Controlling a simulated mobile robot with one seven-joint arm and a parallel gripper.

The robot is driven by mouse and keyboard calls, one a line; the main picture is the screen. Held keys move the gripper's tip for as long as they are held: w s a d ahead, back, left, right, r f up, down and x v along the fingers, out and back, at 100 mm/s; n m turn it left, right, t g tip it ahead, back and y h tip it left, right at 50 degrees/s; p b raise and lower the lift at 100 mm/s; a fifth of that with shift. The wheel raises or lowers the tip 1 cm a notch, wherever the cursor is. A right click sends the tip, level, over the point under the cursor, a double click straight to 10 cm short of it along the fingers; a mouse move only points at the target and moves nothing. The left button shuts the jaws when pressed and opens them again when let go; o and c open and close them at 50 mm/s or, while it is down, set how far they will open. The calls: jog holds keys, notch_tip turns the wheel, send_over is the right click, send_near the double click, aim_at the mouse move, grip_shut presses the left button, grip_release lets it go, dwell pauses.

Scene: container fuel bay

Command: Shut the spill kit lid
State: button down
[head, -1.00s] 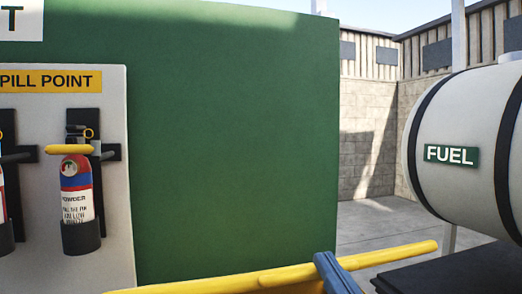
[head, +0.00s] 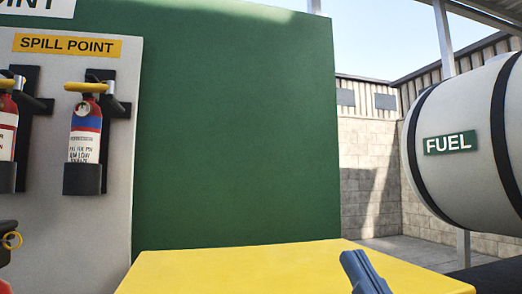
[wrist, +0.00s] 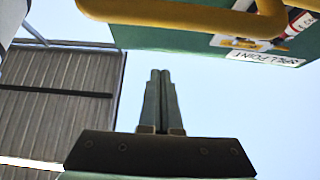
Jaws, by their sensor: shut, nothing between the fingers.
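The yellow spill kit lid (head: 250,275) fills the bottom middle of the head view as a broad, flat yellow face. The lower part of the kit is out of frame, so I cannot tell whether the lid rests on it. My gripper (head: 350,260) is at the lid's right part in the head view, its dark grey-blue end overlapping the yellow. In the wrist view my gripper (wrist: 160,75) has its two fingers together with nothing between them. A yellow edge with a bracket-like part (wrist: 190,14) crosses the top there, apart from the fingertips.
A green container wall (head: 235,130) stands behind the lid. A pale board with a SPILL POINT sign (head: 67,46) and fire extinguishers (head: 86,125) is at left. A white fuel tank (head: 470,110) is at right. Paved ground (head: 400,252) shows between wall and tank.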

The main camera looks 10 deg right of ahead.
notch_tip(320, 180, down, 9)
jog(key=b, duration=1)
jog(key=shift+s+t+b, duration=0.35)
jog(key=shift+s+t, duration=0.05)
jog(key=shift+s, duration=0.05)
